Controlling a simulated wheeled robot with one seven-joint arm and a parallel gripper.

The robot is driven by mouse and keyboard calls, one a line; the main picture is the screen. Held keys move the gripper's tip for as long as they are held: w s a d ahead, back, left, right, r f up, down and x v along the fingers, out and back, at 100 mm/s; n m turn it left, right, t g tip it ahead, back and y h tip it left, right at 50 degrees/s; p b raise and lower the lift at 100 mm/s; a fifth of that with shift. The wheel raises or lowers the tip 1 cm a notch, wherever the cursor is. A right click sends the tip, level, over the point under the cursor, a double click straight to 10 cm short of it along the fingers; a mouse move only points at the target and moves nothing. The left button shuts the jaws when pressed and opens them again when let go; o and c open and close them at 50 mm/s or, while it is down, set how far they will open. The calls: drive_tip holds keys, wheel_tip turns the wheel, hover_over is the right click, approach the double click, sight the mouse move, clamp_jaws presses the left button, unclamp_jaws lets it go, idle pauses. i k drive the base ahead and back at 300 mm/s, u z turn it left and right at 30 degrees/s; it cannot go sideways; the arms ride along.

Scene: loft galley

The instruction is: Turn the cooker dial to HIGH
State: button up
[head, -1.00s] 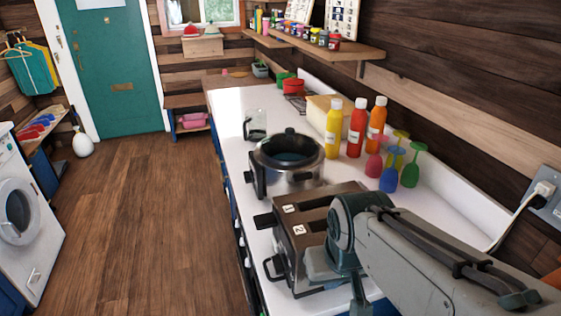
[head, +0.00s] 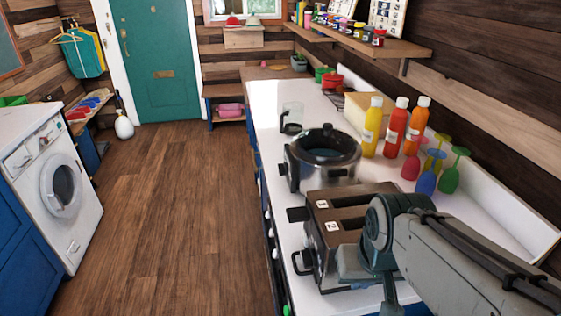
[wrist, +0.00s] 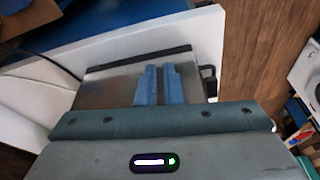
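The cooker (head: 322,172) is a round steel pot with a dark rim and lid, standing on the white counter behind the toaster. A black panel (head: 288,170) shows on its left side. The dial and its setting are too small to make out. My gripper (wrist: 160,70) shows in the wrist view as two blue fingers close together, with only a slim gap and nothing between them. They are over a steel surface that looks like the toaster's side. In the head view my arm hides most of the gripper, near the toaster and apart from the cooker.
The toaster (head: 330,213), with levers marked 1 and 2, stands between my arm and the cooker. A glass jug (head: 291,117) is behind the cooker. Sauce bottles (head: 395,128) and coloured goblets (head: 449,172) stand to its right. The wooden floor (head: 180,210) on the left is clear.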

sight(283, 167)
drive_tip(key=k, duration=1)
drive_tip(key=u, duration=1.55)
drive_tip(key=i, duration=1)
drive_tip(key=z, duration=2.05)
drive_tip(key=i, duration=0.5)
drive_tip(key=u, duration=0.05)
